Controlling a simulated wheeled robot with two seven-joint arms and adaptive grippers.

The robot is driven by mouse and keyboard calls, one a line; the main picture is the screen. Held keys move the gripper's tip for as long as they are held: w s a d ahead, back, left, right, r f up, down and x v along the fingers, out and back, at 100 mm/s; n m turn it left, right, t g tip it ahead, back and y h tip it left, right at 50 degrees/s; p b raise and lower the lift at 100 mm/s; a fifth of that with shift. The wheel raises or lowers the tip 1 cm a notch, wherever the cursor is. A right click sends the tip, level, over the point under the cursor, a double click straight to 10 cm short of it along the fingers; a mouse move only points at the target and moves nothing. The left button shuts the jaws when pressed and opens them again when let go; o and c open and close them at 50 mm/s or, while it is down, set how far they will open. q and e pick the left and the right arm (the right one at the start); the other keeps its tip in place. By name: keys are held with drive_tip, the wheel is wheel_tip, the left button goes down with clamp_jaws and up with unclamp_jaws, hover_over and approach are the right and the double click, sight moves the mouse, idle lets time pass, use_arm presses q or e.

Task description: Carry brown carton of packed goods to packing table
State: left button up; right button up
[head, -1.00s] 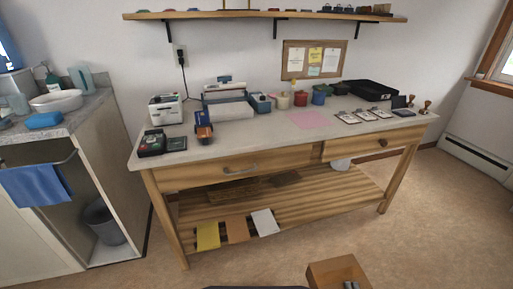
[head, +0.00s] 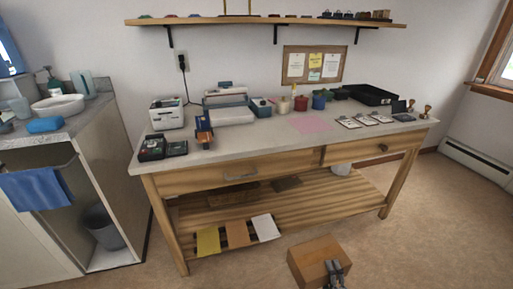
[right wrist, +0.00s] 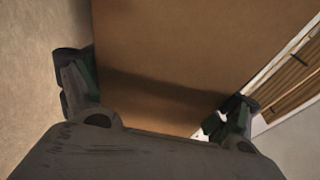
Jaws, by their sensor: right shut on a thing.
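The brown carton (head: 314,258) is at the bottom of the head view, in front of the packing table (head: 265,143). My right gripper (head: 332,268) is shut on its near side. In the right wrist view the carton (right wrist: 180,50) fills the middle, between the two fingers of the gripper (right wrist: 155,95). The table has a pale top with two drawers and a slatted lower shelf. Whether the carton touches the floor cannot be told. My left gripper is not in view.
The tabletop holds a white label printer (head: 166,113), a pink sheet (head: 310,123), several jars and a black tray (head: 369,95) at the back right. The front middle of the top is bare. A sink counter (head: 60,130) with a blue towel (head: 38,186) stands at the left.

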sight(321, 255)
drive_tip(key=w+a+r, duration=0.1)
drive_tip(key=r, duration=0.2)
drive_tip(key=w+a+r, duration=0.1)
drive_tip(key=r, duration=0.2)
drive_tip(key=w+a+r, duration=0.1)
drive_tip(key=r, duration=0.2)
drive_tip(key=shift+w+a, duration=0.25)
drive_tip(key=shift+w, duration=0.15)
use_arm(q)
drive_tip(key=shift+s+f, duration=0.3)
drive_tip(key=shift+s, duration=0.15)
use_arm(e)
drive_tip(key=w+a+r, duration=0.2)
drive_tip(key=r, duration=0.5)
drive_tip(key=w+a+r+m+h, duration=0.1)
drive_tip(key=r, duration=0.6)
drive_tip(key=shift+w+a+r+h, duration=0.3)
drive_tip(key=shift+w+a+r, duration=0.1)
